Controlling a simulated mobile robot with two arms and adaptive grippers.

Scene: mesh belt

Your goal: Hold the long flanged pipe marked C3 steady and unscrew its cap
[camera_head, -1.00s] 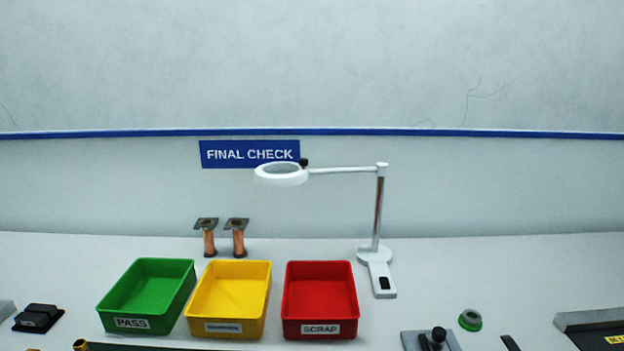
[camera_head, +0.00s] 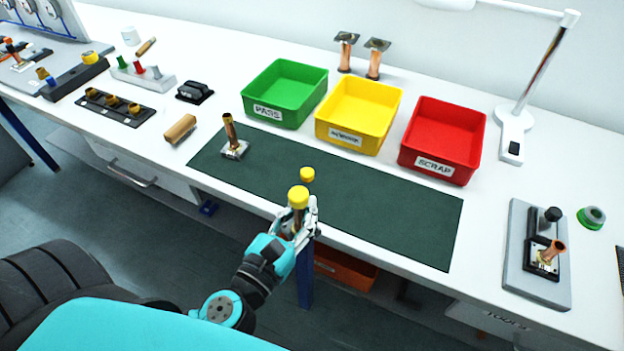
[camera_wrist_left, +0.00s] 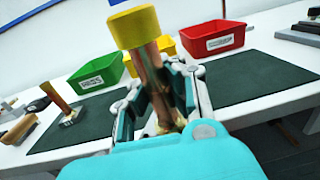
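My left gripper (camera_head: 299,215) is at the front edge of the bench, with its fingers closed on a copper pipe (camera_wrist_left: 153,80). The pipe stands roughly upright, tilted in the left wrist view, and a yellow cap (camera_head: 298,197) sits on its top end. The cap also shows in the left wrist view (camera_wrist_left: 133,26). The pipe's lower end is mostly hidden by the gripper, and I can read no C3 mark. A second yellow cap (camera_head: 307,174) lies loose on the dark green mat (camera_head: 400,222). My right gripper is not in view.
An uncapped flanged pipe (camera_head: 230,137) stands on the mat's left part. Green (camera_head: 270,113), yellow (camera_head: 340,140) and red (camera_head: 428,165) bins line the back of the mat. A grey fixture (camera_head: 525,268) holding a copper part stands right. The mat's right half is clear.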

